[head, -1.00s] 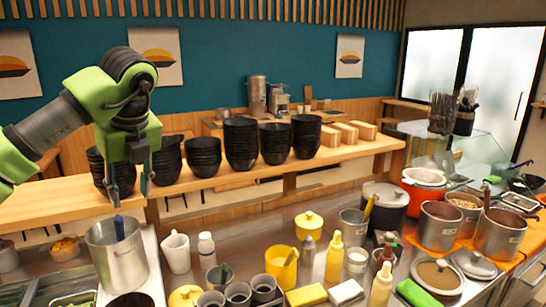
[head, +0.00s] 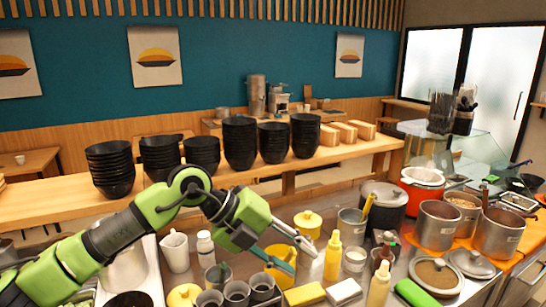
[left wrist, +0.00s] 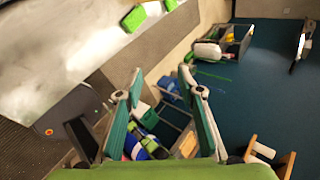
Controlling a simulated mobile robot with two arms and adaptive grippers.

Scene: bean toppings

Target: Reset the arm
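My left gripper (head: 296,257) reaches in from the left on its green arm, low over the front of the steel counter. Its fingers point to the right, in front of the yellow pitcher (head: 280,273) and partly covering it. In the left wrist view the two fingers (left wrist: 161,74) are spread apart with nothing between them, so the gripper is open and empty. Beyond the fingers that view shows dark floor and objects below the counter. My right gripper is in neither view.
Yellow squeeze bottles (head: 333,256), a white-lidded jar (head: 355,259) and grey cups (head: 237,293) stand near the gripper. Stacks of black bowls (head: 240,143) line the wooden shelf behind. Large pots (head: 438,225) stand at right. The air above the counter's middle is clear.

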